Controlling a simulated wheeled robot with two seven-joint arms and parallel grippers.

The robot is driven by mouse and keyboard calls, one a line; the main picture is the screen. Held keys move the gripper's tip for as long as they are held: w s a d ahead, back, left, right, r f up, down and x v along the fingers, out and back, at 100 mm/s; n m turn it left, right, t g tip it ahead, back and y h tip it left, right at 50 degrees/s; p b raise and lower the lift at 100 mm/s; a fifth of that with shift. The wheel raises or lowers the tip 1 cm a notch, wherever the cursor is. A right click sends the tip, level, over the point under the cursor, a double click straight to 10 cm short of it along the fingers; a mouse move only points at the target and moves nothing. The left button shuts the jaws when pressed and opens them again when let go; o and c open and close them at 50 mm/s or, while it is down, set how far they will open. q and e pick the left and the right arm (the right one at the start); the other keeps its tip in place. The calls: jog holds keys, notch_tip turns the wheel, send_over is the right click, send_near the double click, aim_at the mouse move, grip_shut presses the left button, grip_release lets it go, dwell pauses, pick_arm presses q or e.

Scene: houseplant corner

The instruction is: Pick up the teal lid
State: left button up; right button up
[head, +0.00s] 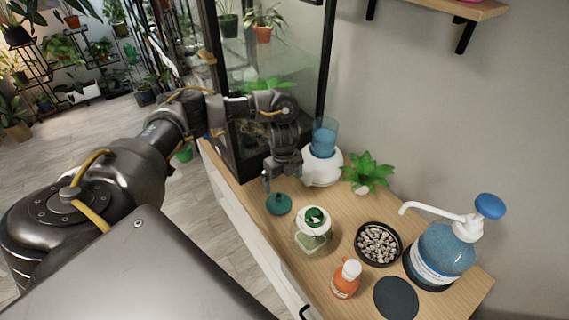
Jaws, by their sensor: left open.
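The teal lid (279,204) lies on the wooden cabinet top (262,222), near its left edge. It is round with a raised knob. My left gripper (283,182) points down just above and behind the lid, open, with nothing seen between its fingers. One finger is close to the lid's upper left side; whether it touches cannot be told. My right gripper is not in view.
A glass jar (312,236) with a green-and-white top stands right of the lid. A white device with a blue cup (322,165), a small plant (368,175), a pebble dish (378,244), an orange bottle (346,281), and a pump bottle (440,255) stand nearby. A glass terrarium (270,70) rises behind.

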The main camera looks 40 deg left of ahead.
aim_at(278, 195)
pick_arm(q)
jog(key=f, duration=0.1)
jog(key=s+f, duration=0.1)
jog(key=f+b, duration=0.1)
jog(key=shift+s+a, duration=0.15)
jog(key=shift+a, duration=0.1)
jog(key=shift+a+f, duration=0.2)
jog(key=shift+f, duration=0.85)
jog(key=shift+w+f+b, duration=0.2)
jog(key=shift+b, duration=0.1)
jog(key=shift+d+f, duration=0.1)
jog(key=shift+d, duration=0.05)
jog(key=f, duration=0.5)
jog(key=shift+s+a, duration=0.1)
jog(key=shift+a, duration=0.2)
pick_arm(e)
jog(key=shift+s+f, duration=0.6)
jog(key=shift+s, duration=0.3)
pick_arm(q)
jog(key=shift+r, duration=0.1)
jog(key=shift+c, duration=0.3)
jog(key=c, duration=0.7)
